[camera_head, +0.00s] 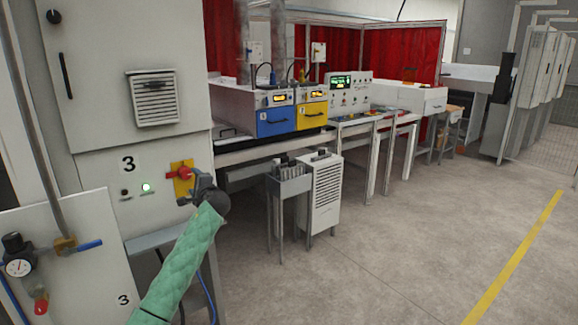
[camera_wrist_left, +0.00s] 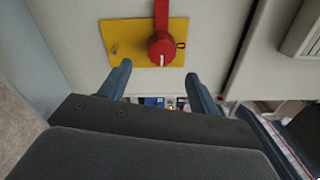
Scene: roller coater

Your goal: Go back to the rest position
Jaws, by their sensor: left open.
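My left gripper (camera_head: 197,178) is at the end of the green-sleeved arm, in front of the grey cabinet (camera_head: 170,214) marked 3. In the left wrist view, its two blue-grey fingers (camera_wrist_left: 158,82) are apart with nothing between them. A red rotary switch (camera_wrist_left: 161,47) on a yellow plate (camera_wrist_left: 118,35) is just beyond the fingertips. The switch also shows in the head view (camera_head: 180,173), right beside the gripper; whether they touch cannot be told. A green lamp (camera_head: 146,187) is lit on the cabinet. My right gripper is not in view.
A pressure gauge (camera_head: 18,267) and a pipe with a blue-handled valve (camera_head: 88,245) are at the lower left. A bench holds machines with blue (camera_head: 275,122) and yellow (camera_head: 311,115) fronts. A rack (camera_head: 289,187) stands before it. The floor (camera_head: 400,240) to the right is clear.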

